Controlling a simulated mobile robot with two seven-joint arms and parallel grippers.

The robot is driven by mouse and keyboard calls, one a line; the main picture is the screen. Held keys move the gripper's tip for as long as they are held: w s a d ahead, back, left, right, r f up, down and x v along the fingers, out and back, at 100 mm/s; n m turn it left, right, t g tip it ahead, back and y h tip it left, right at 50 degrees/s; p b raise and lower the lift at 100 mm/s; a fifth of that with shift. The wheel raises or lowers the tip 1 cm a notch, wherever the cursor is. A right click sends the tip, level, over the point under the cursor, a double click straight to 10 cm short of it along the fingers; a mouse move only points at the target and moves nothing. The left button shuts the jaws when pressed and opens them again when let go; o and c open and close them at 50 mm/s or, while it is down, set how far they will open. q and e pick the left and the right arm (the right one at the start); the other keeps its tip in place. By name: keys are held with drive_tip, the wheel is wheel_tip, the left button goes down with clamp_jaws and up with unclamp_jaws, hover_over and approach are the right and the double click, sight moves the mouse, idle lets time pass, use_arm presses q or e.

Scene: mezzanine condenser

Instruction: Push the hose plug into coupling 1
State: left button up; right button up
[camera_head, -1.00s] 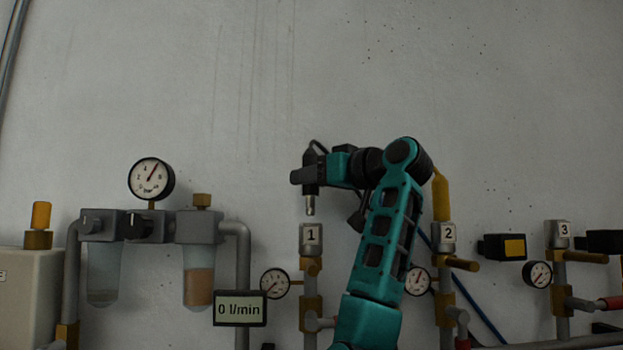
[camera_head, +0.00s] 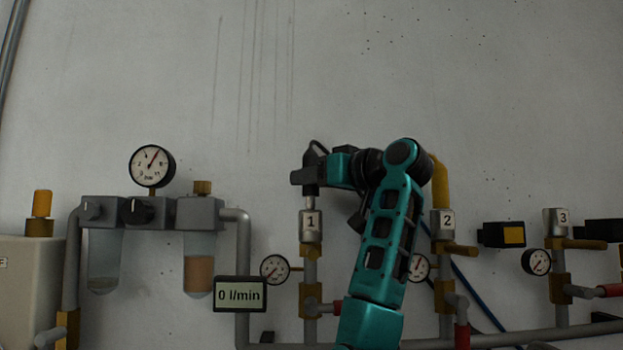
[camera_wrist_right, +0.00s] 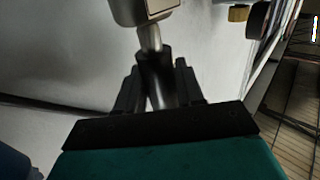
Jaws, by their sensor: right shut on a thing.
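Coupling 1 (camera_head: 310,228) is a grey metal fitting with a "1" label on top of a vertical pipe. My right gripper (camera_head: 310,178) is above it, shut on the hose plug (camera_head: 310,200), whose metal tip points down and meets the coupling's top. In the right wrist view the plug's black body (camera_wrist_right: 155,75) sits between the fingers (camera_wrist_right: 155,90). Its metal tip reaches the coupling (camera_wrist_right: 145,10). I cannot tell how deep the tip sits inside. My left gripper is not in view.
A gauge (camera_head: 275,269) and a "0 l/min" display (camera_head: 240,294) are left of coupling 1's pipe. Coupling 2 (camera_head: 442,222) and coupling 3 (camera_head: 556,222) stand to the right. A filter unit (camera_head: 148,212) is at left. The wall above is clear.

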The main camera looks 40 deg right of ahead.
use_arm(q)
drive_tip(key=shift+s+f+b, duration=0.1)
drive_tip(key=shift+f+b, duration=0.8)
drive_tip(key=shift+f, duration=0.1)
use_arm(e)
drive_tip(key=shift+f, duration=1.1)
drive_tip(key=o, duration=1.2)
drive_tip(key=shift+s, duration=0.2)
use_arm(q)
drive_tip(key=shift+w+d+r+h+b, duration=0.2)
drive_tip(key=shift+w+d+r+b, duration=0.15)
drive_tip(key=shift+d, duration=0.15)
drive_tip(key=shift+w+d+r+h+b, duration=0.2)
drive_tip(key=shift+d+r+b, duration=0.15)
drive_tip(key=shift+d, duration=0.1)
use_arm(e)
drive_tip(key=s, duration=0.8)
drive_tip(key=s+d, duration=0.1)
drive_tip(key=s, duration=0.3)
drive_tip(key=shift+s+r, duration=0.1)
drive_tip(key=shift+s, duration=0.15)
